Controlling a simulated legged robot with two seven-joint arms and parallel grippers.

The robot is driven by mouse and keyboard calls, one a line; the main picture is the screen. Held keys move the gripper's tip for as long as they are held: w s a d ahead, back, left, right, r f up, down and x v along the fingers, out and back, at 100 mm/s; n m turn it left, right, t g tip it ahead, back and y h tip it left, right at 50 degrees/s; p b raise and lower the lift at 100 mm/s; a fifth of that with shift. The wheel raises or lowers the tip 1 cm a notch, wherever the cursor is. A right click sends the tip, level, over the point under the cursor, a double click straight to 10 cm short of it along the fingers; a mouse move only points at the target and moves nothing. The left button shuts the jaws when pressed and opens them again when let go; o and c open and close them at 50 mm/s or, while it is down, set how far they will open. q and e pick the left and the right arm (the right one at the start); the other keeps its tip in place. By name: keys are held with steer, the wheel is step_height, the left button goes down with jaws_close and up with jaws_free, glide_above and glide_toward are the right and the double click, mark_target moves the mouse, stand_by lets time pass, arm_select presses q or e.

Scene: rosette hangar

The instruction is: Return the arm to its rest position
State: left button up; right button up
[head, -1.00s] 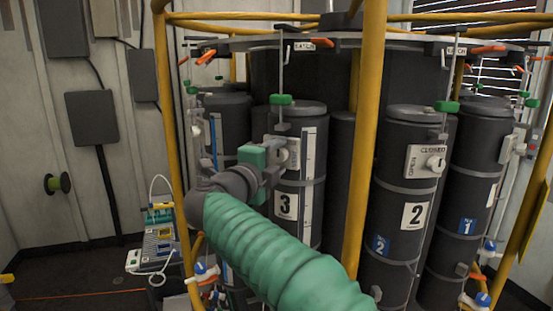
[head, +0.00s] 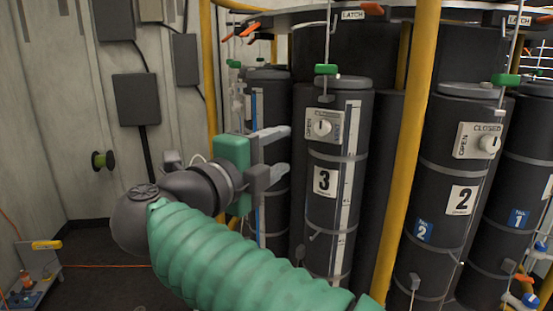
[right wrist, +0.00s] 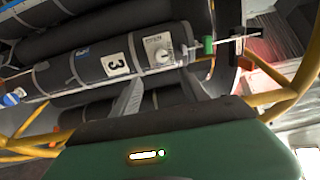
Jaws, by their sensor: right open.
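My right gripper (head: 286,152) is open and empty in the head view, its two grey fingers pointing right toward the dark cylinder marked 3 (head: 328,225). The fingertips are apart from the knob (head: 322,127) on that cylinder's OPEN/CLOSED plate, to its left in the picture. My green sleeved right arm comes in from the bottom. In the right wrist view the spread fingers (right wrist: 160,92) show in front of the cylinder marked 3 (right wrist: 90,70) and its knob plate (right wrist: 160,52), with nothing between them. My left gripper is not in view.
A yellow upright post (head: 408,160) stands between cylinder 3 and the cylinder marked 2 (head: 440,245). Another yellow post (head: 208,80) stands behind my gripper. Yellow frame tubes (right wrist: 285,100) also show in the right wrist view. The floor at lower left (head: 100,285) looks mostly clear.

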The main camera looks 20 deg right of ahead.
steer(key=shift+d, duration=0.1)
stand_by(0.3)
steer(key=w+a+f+n+t+y, duration=0.3)
steer(key=w+n+t+y, duration=0.15)
steer(key=n, duration=0.25)
steer(key=w+a+f+n+t+y, duration=0.2)
steer(key=w+f+n+t+y, duration=0.1)
steer(key=w+f+n+t, duration=0.25)
steer(key=w+a+f+n+g+y, duration=0.1)
steer(key=a+f+n+y, duration=0.15)
steer(key=f+n, duration=0.3)
steer(key=w+a+f+n+g+y, duration=0.1)
steer(key=f+n+g+y, duration=0.1)
steer(key=f+n+y, duration=0.35)
steer(key=s+d+f+n+g, duration=0.1)
steer(key=s+f+n+g, duration=0.15)
steer(key=s+f, duration=0.45)
steer(key=s+d+f+n+g, duration=0.1)
steer(key=s+f+g, duration=0.3)
steer(key=f, duration=0.7)
steer(key=s+d+f+n+g, duration=0.1)
steer(key=s+f+g, duration=0.3)
steer(key=f, duration=0.5)
steer(key=s+d+f+n+g, duration=0.1)
steer(key=s+f, duration=0.2)
steer(key=s, duration=0.3)
steer(key=s+d+f+g, duration=0.2)
steer(key=s+f, duration=0.2)
steer(key=s, duration=0.2)
steer(key=shift+s+n, duration=0.4)
